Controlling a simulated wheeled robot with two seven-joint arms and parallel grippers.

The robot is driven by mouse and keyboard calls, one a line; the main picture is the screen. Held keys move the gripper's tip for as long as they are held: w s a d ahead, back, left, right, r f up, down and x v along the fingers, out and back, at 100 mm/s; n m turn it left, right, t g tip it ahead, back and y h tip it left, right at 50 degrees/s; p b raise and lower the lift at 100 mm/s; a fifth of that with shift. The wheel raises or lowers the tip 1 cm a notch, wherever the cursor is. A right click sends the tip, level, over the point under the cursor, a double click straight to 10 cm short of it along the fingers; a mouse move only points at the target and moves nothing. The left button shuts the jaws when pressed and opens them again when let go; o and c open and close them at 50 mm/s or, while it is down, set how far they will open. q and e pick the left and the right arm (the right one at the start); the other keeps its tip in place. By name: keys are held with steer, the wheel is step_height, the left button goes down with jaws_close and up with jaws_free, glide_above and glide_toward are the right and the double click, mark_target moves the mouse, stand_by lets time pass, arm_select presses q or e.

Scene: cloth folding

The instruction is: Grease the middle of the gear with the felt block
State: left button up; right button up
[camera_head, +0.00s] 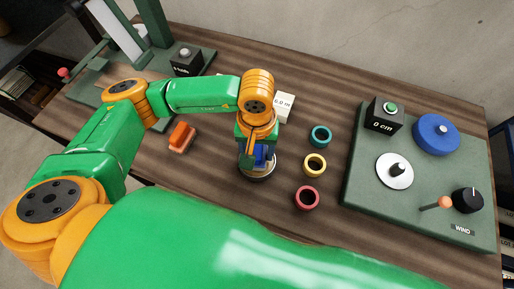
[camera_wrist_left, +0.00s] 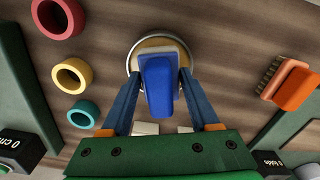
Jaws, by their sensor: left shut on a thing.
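My left gripper (camera_head: 257,150) points down at the middle of the table. In the left wrist view its fingers (camera_wrist_left: 159,75) are shut on a blue block (camera_wrist_left: 158,90) with a paler pad at its far end, seemingly the felt block. The blue block also shows partly in the head view (camera_head: 261,154). Directly beneath it is a round, silver-rimmed dish (camera_head: 262,178), which also shows in the left wrist view (camera_wrist_left: 131,58). I cannot tell whether pad and dish touch. I see nothing clearly toothed as a gear. My right gripper is not in view.
Teal (camera_head: 320,136), yellow (camera_head: 314,165) and red (camera_head: 307,198) rings stand right of the gripper. An orange brush (camera_head: 182,137) lies to its left. A green winding board (camera_head: 365,190) with a blue disc (camera_head: 436,134) and white disc (camera_head: 394,171) fills the right.

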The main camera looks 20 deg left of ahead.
mark_target(257, 147)
arm_select(q)
steer(key=shift+f+b, duration=0.5)
steer(key=shift+b, duration=0.15)
stand_by(0.8)
steer(key=shift+f+b, duration=0.1)
steer(key=shift+b, duration=0.4)
stand_by(1.3)
steer(key=shift+r+p, duration=1.8)
steer(key=shift+r, duration=1.8)
